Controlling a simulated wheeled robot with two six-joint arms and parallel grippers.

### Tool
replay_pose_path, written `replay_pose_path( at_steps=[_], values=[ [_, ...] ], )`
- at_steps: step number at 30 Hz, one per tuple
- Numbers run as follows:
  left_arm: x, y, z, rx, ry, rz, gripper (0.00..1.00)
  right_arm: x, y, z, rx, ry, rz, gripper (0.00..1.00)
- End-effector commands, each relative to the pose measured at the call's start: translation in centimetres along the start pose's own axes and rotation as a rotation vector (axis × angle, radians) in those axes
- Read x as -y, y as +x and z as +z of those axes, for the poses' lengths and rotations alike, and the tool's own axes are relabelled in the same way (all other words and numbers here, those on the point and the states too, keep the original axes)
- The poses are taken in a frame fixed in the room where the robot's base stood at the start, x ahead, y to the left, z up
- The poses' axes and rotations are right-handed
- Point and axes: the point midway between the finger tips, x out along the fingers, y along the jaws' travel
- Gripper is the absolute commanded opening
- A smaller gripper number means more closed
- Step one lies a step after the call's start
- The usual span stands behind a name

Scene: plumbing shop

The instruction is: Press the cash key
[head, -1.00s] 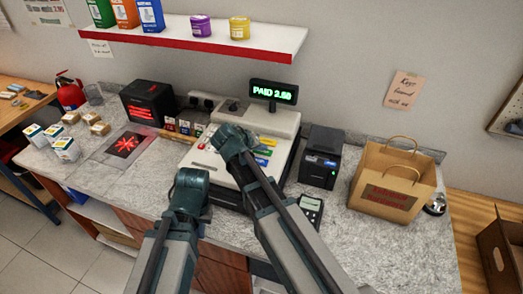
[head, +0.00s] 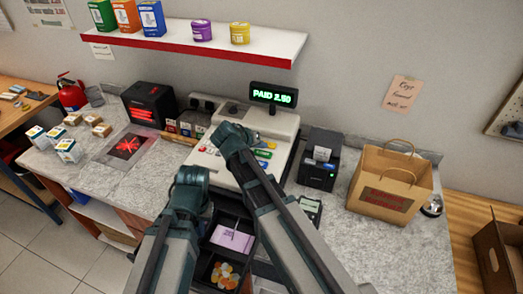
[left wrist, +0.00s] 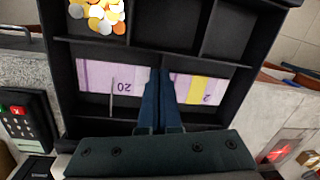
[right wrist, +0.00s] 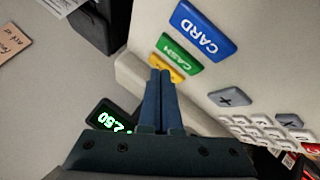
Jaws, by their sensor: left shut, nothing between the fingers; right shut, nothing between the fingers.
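The green cash key (right wrist: 180,54) is on the register, between the blue card key (right wrist: 203,30) and a yellow key (right wrist: 169,68) in the right wrist view. My right gripper (right wrist: 160,73) is shut and empty, its tips in front of the yellow key and just beside the cash key; contact cannot be told. The register (head: 280,127) display (head: 272,95) reads "PAID 2.50". Its cash drawer (head: 206,235) is open, with purple notes (left wrist: 110,85) and coins (left wrist: 98,14). My left gripper (left wrist: 160,73) is shut and empty above the drawer.
A receipt printer (head: 318,172) with paper sticking out and a paper bag (head: 391,185) stand right of the register. A card terminal (head: 308,208) lies in front of the printer. Small boxes (head: 66,150) and a scanner plate (head: 125,147) are at the left.

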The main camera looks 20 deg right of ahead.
Motion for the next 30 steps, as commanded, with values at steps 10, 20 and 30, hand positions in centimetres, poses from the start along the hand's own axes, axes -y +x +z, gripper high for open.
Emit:
replay_pose_path(
  at_steps=[10,20,30],
  values=[
    [0.4,-3.9,0.2,0.000,-0.007,0.001,0.00,-2.0,-2.7,-2.0,0.000,0.000,0.000,0.00],
    [0.4,-4.7,0.3,0.000,-0.011,0.002,0.00,-2.4,-3.3,-2.4,0.000,0.000,0.000,0.00],
    [0.4,-4.7,0.3,0.000,-0.010,0.002,0.00,-2.4,-3.3,-2.4,0.000,0.000,0.000,0.00]
  ],
)
